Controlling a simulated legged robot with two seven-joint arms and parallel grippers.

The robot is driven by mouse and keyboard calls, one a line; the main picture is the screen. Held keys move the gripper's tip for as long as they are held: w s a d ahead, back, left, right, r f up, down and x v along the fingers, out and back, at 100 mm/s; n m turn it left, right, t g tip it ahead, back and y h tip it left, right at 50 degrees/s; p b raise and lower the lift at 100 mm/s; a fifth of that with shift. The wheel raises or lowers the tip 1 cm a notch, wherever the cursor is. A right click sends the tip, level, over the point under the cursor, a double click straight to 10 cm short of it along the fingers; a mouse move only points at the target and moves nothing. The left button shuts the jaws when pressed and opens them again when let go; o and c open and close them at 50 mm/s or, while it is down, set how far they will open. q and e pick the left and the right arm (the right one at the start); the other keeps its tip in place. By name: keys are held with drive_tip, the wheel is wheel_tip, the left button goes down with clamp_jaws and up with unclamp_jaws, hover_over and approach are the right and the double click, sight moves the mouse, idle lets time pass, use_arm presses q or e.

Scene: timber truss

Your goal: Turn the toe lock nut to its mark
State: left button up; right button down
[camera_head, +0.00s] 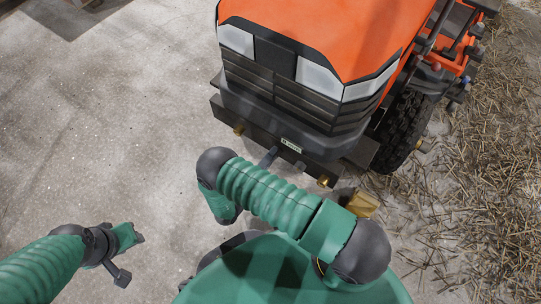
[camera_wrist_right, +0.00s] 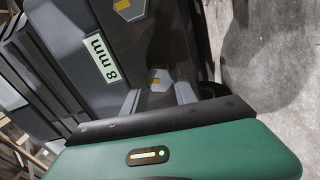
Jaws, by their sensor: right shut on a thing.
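The orange tractor (camera_head: 335,35) has a dark front beam (camera_head: 225,115) with a small white plate (camera_head: 291,145). In the right wrist view the plate (camera_wrist_right: 103,60) reads "8 mm". In the head view my right arm crosses before the beam and hides most of that hand. My left gripper (camera_head: 128,256) hangs empty over the floor, away from the tractor.
Brass-coloured fittings (camera_head: 323,181) show low on the beam. A black tyre (camera_head: 405,130) stands at the right, with straw (camera_head: 490,180) spread beyond it. The concrete floor (camera_head: 100,130) on the left is clear.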

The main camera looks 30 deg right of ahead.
drive_tip(key=shift+w+a+f+n, duration=0.1)
drive_tip(key=shift+n, duration=0.45)
drive_tip(key=shift+a+f+n, duration=0.1)
drive_tip(key=shift+n, duration=0.45)
drive_tip(key=c, duration=1)
unclamp_jaws()
drive_tip(key=shift+r, duration=0.1)
drive_tip(key=shift+d, duration=0.15)
